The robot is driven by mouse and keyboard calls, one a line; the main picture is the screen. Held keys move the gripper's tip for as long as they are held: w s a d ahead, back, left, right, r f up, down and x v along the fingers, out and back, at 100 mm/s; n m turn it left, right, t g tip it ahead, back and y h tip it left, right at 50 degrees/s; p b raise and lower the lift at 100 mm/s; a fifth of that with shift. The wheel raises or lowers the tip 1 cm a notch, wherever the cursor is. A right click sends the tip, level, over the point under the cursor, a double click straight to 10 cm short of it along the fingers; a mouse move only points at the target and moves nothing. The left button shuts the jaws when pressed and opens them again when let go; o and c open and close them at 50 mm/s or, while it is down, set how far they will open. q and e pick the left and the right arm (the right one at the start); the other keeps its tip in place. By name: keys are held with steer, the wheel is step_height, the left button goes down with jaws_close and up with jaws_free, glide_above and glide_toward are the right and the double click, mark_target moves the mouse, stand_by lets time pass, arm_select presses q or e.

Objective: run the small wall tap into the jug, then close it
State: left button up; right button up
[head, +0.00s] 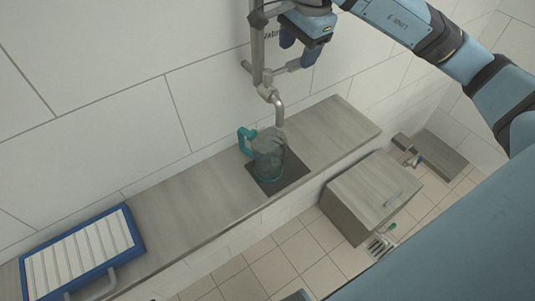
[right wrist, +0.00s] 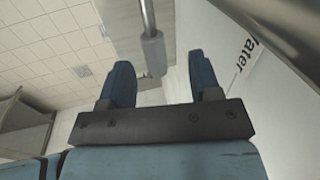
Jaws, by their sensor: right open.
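The wall tap has a grey upright pipe (head: 257,45), a side lever (head: 292,66) and a spout (head: 278,108) that bends down over the jug. The clear jug (head: 268,155) with a teal handle stands upright on a dark mat (head: 290,181) on the shelf. I cannot make out a water stream or a water level. My right gripper (head: 298,43) is open and empty beside the pipe, close to the lever. In the right wrist view, a grey rod with a thicker end (right wrist: 153,52) shows between the fingertips (right wrist: 162,78), apparently untouched. My left gripper is not in view.
The shelf (head: 195,190) runs along the tiled wall, with bare room left and right of the jug. A blue-framed white rack (head: 138,240) lies at its left end. A grey cabinet (head: 372,192) stands below on the tiled floor. Part of a wall label (right wrist: 250,52) shows near my right gripper.

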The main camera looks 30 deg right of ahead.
step_height(320, 180, up, 11)
steer(key=s, duration=0.2)
steer(key=shift+d, duration=0.15)
steer(key=shift+s, duration=0.1)
stand_by(1.0)
